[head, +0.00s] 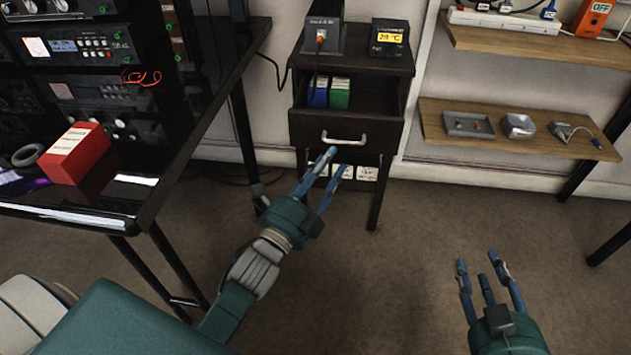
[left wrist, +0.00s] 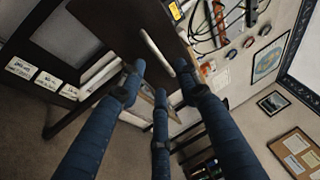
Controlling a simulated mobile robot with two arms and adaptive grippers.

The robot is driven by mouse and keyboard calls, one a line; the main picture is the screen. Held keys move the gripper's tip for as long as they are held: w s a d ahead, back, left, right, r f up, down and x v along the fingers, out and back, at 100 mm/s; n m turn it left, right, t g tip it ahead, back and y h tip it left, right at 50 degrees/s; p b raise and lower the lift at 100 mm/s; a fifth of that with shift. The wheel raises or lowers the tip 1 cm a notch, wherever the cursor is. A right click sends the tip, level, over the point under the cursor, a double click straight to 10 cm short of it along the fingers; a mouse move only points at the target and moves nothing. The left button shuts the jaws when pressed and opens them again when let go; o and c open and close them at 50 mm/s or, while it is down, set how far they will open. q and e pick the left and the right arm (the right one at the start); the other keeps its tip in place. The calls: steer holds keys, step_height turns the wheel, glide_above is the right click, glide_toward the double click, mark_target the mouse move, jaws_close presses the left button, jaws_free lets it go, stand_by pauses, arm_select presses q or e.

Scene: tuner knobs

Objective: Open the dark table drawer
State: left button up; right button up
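The dark table drawer (head: 345,129) is pulled out of the small dark table (head: 372,64). Blue and green boxes (head: 329,92) show inside it. Its pale bar handle (head: 345,139) is on the front; the handle (left wrist: 157,52) also shows in the left wrist view, just beyond my fingertips. My left gripper (head: 334,164) is open, its blue fingers apart just below the handle; I see nothing between them. Whether a fingertip touches the drawer front is unclear. My right gripper (head: 484,268) is open and empty over the floor at the lower right.
A device with a plug (head: 323,37) and a yellow-screen display (head: 390,38) stand on the small table. A black equipment desk (head: 150,150) with a red box (head: 74,153) is at left. Wooden shelves (head: 432,133) are at right. The carpet between is clear.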

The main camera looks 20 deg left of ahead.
arm_select(q)
steer(key=s+f, duration=0.1)
steer(key=s, duration=0.5)
steer(key=shift+s+a, duration=0.25)
steer(key=shift+a, duration=0.1)
